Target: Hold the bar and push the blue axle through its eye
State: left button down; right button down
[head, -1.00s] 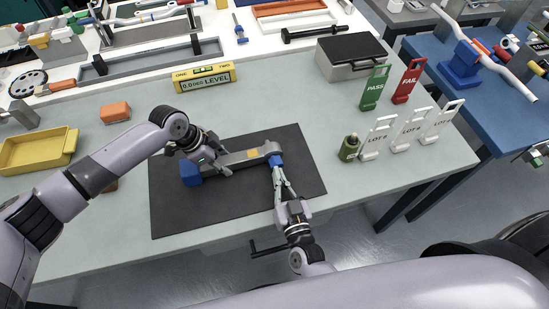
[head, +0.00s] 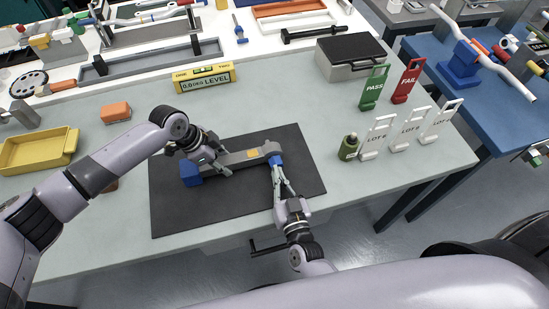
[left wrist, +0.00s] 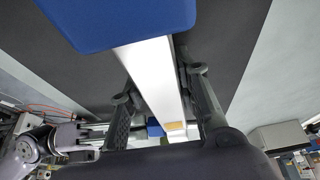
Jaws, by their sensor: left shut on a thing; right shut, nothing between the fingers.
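The grey bar (head: 238,157) lies over the dark mat with an orange patch on it. A blue block (head: 190,174) is at its left end and the eye end (head: 270,147) is at the right. My left gripper (head: 212,165) is shut on the bar near the blue block. The left wrist view shows its fingers on both sides of the bar (left wrist: 150,75). The blue axle (head: 275,160) is at the eye end. My right gripper (head: 277,169) is shut and empty, its tips at the axle. How deep the axle sits in the eye is hidden.
The dark mat (head: 230,212) has free room in front of the bar. An olive bottle (head: 349,147) and white lot tags (head: 379,137) stand to the right. A yellow tray (head: 38,152) is at left.

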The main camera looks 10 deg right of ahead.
aim_at(285, 194)
jog(key=shift+w+r, duration=0.1)
jog(key=shift+r, duration=0.1)
jog(key=shift+s+d+f, duration=0.1)
jog(key=shift+s, duration=2.8)
jog(key=c, duration=2.3)
grip_release()
